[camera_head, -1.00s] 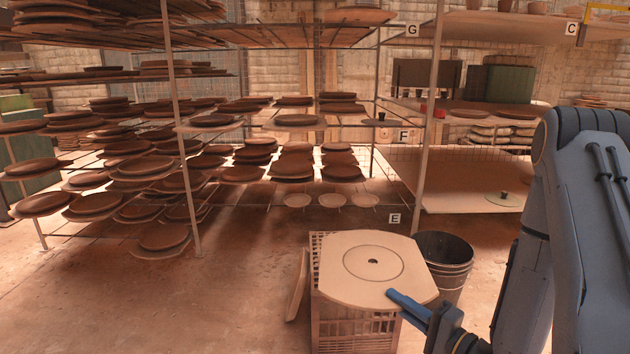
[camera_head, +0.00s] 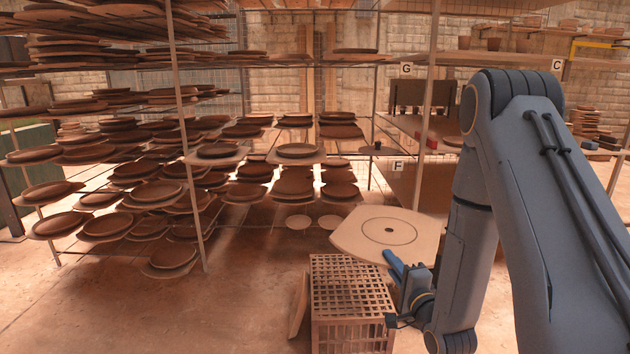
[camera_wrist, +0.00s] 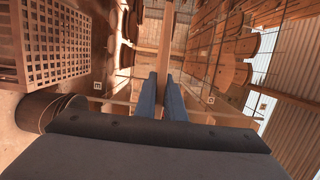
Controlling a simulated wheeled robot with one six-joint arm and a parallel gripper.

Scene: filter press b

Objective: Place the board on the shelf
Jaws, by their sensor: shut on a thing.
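The board (camera_head: 365,226) is a pale, flat slab with cut corners, a ring and a dark centre hole. My gripper (camera_head: 391,262) is shut on its near edge and holds it roughly level in the air, above and behind the crate. In the wrist view the fingers (camera_wrist: 165,98) are close together, with the board (camera_wrist: 166,45) seen as a thin tan strip between them. Several shelves are in view, and I cannot tell which one is meant. Shelf levels labelled F (camera_head: 397,166) and G (camera_head: 406,70) stand behind the board. My arm hides part of the right-hand rack.
A slatted crate (camera_head: 352,287) stands below the board, with a thin slab (camera_head: 299,305) leaning at its left. A dark bucket (camera_wrist: 45,108) shows in the wrist view. A rack post (camera_head: 425,120) rises behind the board. The left rack is crowded with round boards. Floor at front left is clear.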

